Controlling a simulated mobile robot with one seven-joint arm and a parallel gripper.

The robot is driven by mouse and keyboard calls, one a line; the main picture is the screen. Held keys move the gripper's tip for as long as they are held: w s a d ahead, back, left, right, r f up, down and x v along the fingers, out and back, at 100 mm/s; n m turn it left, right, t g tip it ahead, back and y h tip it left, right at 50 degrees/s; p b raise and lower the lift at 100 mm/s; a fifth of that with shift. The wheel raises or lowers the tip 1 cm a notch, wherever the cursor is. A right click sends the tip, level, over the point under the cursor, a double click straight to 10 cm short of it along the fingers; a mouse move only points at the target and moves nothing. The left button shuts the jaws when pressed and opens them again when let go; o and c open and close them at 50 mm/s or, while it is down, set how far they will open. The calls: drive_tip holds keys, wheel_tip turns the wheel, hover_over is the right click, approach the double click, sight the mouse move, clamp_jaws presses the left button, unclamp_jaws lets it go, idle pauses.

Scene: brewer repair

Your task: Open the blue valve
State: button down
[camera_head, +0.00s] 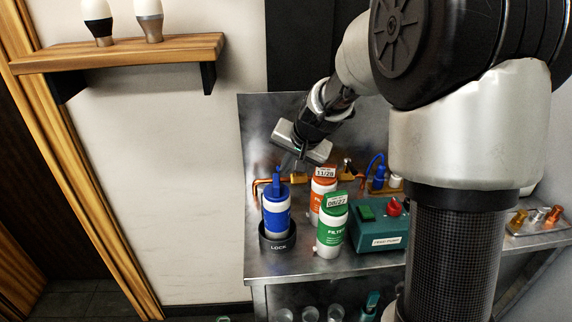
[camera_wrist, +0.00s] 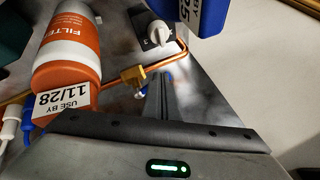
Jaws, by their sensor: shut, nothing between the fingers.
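The blue valve shows in the wrist view as a brass body (camera_wrist: 132,76) on a copper pipe, with a small bit of blue handle (camera_wrist: 141,92) beside my fingers. My fingers hide most of the handle, so its angle cannot be told. In the head view the brass fitting (camera_head: 298,177) is behind the filters, just below my gripper (camera_head: 299,163). My gripper is shut and empty, its fingers pointing down at the pipe beside the valve. Whether they touch the handle cannot be told.
A blue filter (camera_head: 276,218) stands in a dark ring marked LOCK (camera_head: 277,244). An orange filter (camera_head: 319,188) and a green filter (camera_head: 331,236) stand close by. A teal pump box (camera_head: 378,239) with a red knob is to the right. A white knob (camera_wrist: 158,33) shows beyond the pipe.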

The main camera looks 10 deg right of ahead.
drive_tip(key=shift+w+a, duration=0.15)
drive_tip(key=shift+a, duration=0.05)
drive_tip(key=shift+w+a, duration=0.65)
drive_tip(key=shift+w, duration=0.5)
